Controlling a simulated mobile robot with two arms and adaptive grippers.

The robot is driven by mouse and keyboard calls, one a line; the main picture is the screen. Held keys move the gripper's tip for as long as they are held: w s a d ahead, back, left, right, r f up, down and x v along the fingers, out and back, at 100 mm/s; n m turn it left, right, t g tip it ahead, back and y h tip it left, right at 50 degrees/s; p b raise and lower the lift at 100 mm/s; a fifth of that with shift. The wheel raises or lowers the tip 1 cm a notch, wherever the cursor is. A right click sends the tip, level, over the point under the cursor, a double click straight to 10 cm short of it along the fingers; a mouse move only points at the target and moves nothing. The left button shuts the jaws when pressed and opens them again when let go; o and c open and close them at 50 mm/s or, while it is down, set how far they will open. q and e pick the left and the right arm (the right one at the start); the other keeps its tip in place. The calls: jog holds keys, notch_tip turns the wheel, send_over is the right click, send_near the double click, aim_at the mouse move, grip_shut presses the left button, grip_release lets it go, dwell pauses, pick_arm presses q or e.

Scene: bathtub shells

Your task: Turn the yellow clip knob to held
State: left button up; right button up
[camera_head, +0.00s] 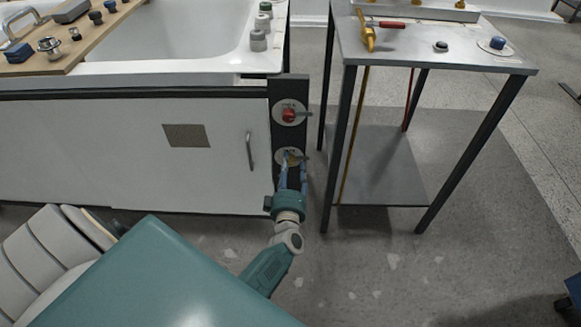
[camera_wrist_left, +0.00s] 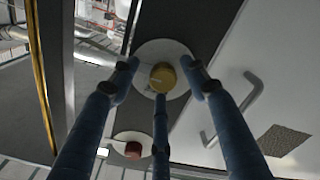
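The yellow clip knob (camera_wrist_left: 162,77) sits on a white round plate (camera_wrist_left: 176,52) on a dark upright panel. In the head view my fingers mostly hide it, and the plate (camera_head: 281,156) shows around them. My left gripper (camera_head: 290,163) reaches up to the plate from below. In the left wrist view its blue fingers (camera_wrist_left: 161,72) are spread around the knob, two at the sides and one below. Gaps show between the side fingers and the knob; I cannot tell whether the lower finger touches it. Any markings are too small to read. My right gripper is out of view.
A red knob (camera_head: 289,114) on its own plate sits above on the same panel (camera_head: 290,86). A cabinet handle (camera_head: 250,151) is just left. A metal table (camera_head: 465,56) with tools stands right; its black legs are close to the panel. The floor in front is clear.

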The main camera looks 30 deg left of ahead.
pick_arm(q)
jog(key=shift+s, duration=0.1)
jog(key=v, duration=0.7)
jog(key=shift+d, duration=0.2)
